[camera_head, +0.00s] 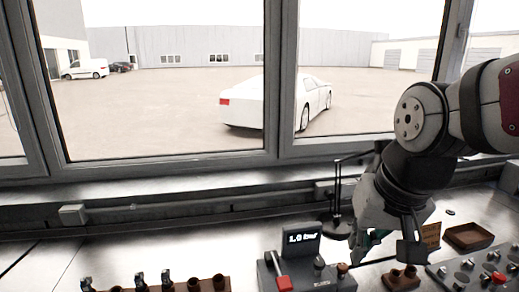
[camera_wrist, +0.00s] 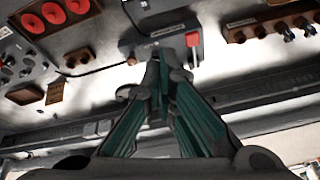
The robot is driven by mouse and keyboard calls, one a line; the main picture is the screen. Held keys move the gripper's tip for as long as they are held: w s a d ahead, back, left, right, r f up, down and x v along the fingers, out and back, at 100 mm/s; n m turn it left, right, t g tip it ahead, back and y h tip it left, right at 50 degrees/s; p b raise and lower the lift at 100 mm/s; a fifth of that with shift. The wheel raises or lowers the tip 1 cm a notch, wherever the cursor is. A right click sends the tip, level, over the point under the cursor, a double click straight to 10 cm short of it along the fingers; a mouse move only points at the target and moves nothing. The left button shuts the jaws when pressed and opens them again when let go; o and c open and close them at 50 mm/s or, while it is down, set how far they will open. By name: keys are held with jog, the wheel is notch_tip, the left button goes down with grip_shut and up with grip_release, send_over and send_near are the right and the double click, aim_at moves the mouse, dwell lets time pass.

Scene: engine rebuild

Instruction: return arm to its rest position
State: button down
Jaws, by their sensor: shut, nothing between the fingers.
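My gripper (camera_head: 388,246) hangs from my arm on the right of the head view, fingers pointing down above the bench. In the wrist view the two green-sided fingers (camera_wrist: 162,62) come together at their tips, with nothing visible between them. The gripper is apart from the bench things as far as I can tell. Part of the arm runs out of the head view at the right edge.
Below my gripper, the grey bench (camera_head: 240,249) holds a grey device with a display (camera_head: 301,238) and red lever, a brown holder (camera_head: 402,279), a brown tray (camera_head: 468,236), a knobbed panel (camera_head: 478,266) and a wooden rack (camera_head: 180,287). A black stand (camera_head: 338,200) and windows are behind.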

jog(key=s+d+r+n+t, duration=0.1)
jog(key=s+d, duration=0.1)
jog(key=s, duration=0.6)
jog(key=shift+s+d+r+t+h, duration=0.25)
jog(key=shift+d+r+t+h, duration=0.05)
jog(key=shift+d+r+t, duration=0.1)
dwell(0.4)
jog(key=w+a+f+n+g+p, duration=0.1)
jog(key=w+a+f+n, duration=0.25)
jog(key=w, duration=0.25)
jog(key=w+a+f+n+g, duration=0.2)
jog(key=w+n, duration=0.2)
jog(key=w, duration=0.2)
jog(key=w+a+f+n+g+p, duration=0.1)
jog(key=w+a+f+n, duration=0.25)
jog(key=w, duration=0.35)
jog(key=shift+w+a+f+n+g+b, duration=0.25)
jog(key=shift+w+a+f+n, duration=0.35)
jog(key=shift+f, duration=1.6)
jog(key=shift+w+a+f+n+g+b, duration=0.3)
jog(key=shift+w+a+f+n, duration=0.3)
jog(key=shift+f, duration=1.6)
jog(key=shift+w+a+f+n+g+b, duration=0.25)
jog(key=shift+w+a+f+n, duration=0.35)
jog(key=shift+f, duration=1.6)
